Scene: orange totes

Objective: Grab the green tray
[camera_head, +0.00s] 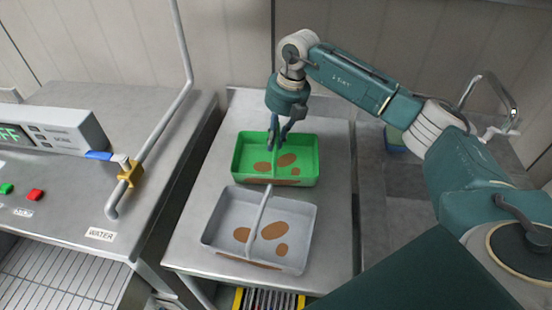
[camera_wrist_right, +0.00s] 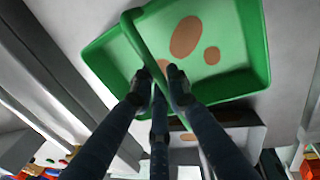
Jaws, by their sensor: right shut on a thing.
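The green tray (camera_head: 307,160) sits on the metal counter, with brown spots inside and a handle across its middle. My right gripper (camera_head: 275,147) reaches down over it from above and is shut on the tray's handle. In the right wrist view the green tray (camera_wrist_right: 252,45) fills the top, and the fingers of my right gripper (camera_wrist_right: 160,85) close around the green handle. I cannot tell whether the tray is lifted off the counter. My left gripper is not in view.
A grey tray (camera_head: 216,222) with brown spots and a handle stands just in front of the green one. The metal counter (camera_head: 335,220) is bare to the right. A machine (camera_head: 60,125) with a display, buttons and a pipe stands left; a sink with a tap (camera_head: 490,88) is right.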

